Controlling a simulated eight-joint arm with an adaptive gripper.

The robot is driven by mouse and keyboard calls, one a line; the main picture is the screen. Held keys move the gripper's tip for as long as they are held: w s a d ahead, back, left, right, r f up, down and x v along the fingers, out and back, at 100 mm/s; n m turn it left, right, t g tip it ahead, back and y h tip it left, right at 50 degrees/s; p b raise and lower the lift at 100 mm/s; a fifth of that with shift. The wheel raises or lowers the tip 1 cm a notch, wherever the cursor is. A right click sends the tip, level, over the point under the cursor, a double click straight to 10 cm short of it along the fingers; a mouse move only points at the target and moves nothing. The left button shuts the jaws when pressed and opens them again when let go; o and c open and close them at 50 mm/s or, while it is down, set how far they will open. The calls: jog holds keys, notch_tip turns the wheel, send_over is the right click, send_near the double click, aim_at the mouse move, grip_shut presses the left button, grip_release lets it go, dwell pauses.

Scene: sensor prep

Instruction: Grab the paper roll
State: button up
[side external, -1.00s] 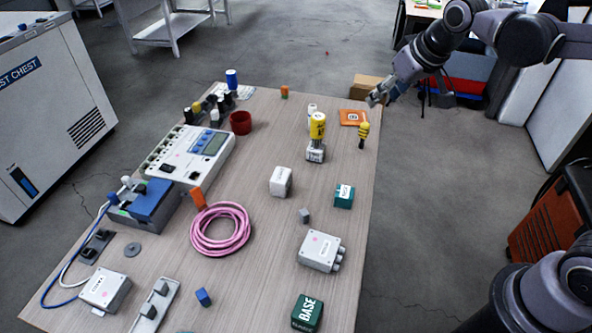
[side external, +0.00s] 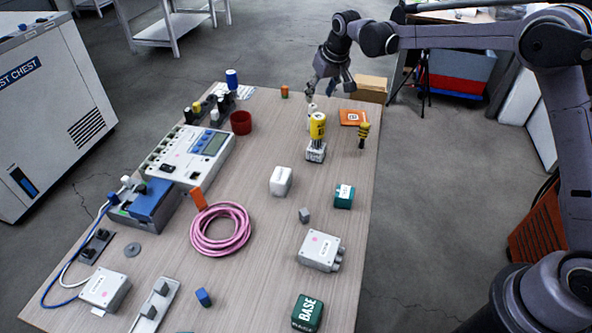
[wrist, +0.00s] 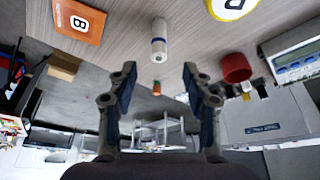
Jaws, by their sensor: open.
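The paper roll (wrist: 159,40) is a small white cylinder with a dark blue band in the wrist view. It lies in line with the gap between the fingers, ahead of their tips. In the side view the paper roll (side external: 311,111) stands on the table behind the yellow-topped item, partly covered by it. My gripper (side external: 330,88) is at the far end of the table, close to the roll and pointing down. In the wrist view my gripper (wrist: 159,74) is open, with nothing between its fingers.
The yellow-topped item (side external: 317,126) stands just in front of the roll. An orange card (side external: 352,117) and a yellow-black tool (side external: 363,134) are to the right. A red cup (side external: 241,122) and a small orange block (side external: 284,91) are to the left. A cardboard box (side external: 371,88) is beyond the table.

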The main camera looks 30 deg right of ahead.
aim_at(314, 107)
jog(key=x, duration=1)
jog(key=shift+w+d+f, duration=0.15)
jog(key=shift+w+f, duration=0.05)
jog(key=shift+w, duration=0.05)
grip_shut()
